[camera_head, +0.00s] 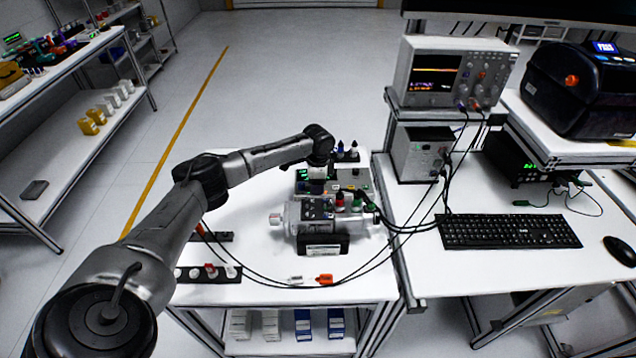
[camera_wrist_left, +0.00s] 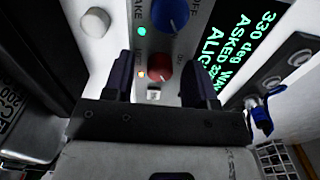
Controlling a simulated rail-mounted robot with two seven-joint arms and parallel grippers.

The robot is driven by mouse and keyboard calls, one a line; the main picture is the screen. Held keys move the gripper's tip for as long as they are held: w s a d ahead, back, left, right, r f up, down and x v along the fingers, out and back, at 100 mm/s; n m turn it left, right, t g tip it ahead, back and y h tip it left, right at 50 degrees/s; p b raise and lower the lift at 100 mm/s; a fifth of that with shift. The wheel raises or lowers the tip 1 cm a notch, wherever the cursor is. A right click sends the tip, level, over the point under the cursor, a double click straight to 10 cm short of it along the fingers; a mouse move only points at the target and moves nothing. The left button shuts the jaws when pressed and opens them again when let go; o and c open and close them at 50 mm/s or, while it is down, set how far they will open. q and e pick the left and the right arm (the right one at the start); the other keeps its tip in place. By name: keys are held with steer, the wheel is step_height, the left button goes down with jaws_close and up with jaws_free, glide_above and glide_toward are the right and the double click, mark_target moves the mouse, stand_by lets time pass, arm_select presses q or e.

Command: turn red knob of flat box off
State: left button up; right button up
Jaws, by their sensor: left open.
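The flat box (camera_head: 358,172) stands behind a silver motor assembly on the small white table, partly hidden by my left arm. In the left wrist view its light panel carries a red knob (camera_wrist_left: 160,70), a blue knob (camera_wrist_left: 170,15) and a dark display (camera_wrist_left: 250,40) with green text. My left gripper (camera_wrist_left: 158,75) is open, its two dark fingers on either side of the red knob with gaps visible. In the head view the left gripper (camera_head: 317,174) is small, over the box. My right gripper is not in view.
The motor assembly (camera_head: 322,218) stands in front of the box. Black cables run right to a bench with an oscilloscope (camera_head: 452,72) and a keyboard (camera_head: 510,231). A dark strip with knobs (camera_head: 208,272) and an orange connector (camera_head: 324,279) lie near the table's front.

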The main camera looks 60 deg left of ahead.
arm_select(q)
steer(key=shift+c, duration=0.5)
steer(key=c, duration=0.8)
steer(key=shift+r+p, duration=0.1)
steer(key=shift+p, duration=0.2)
steer(key=shift+c, duration=0.2)
steer(key=n+p, duration=0.7)
steer(key=p, duration=0.4)
steer(key=shift+d+r+n, duration=0.1)
steer(key=shift+n, duration=0.3)
steer(key=shift+n+p, duration=0.85)
steer(key=shift+n, duration=0.15)
steer(key=shift+n+p, duration=0.55)
steer(key=shift+n, duration=0.35)
steer(key=shift+f, duration=0.2)
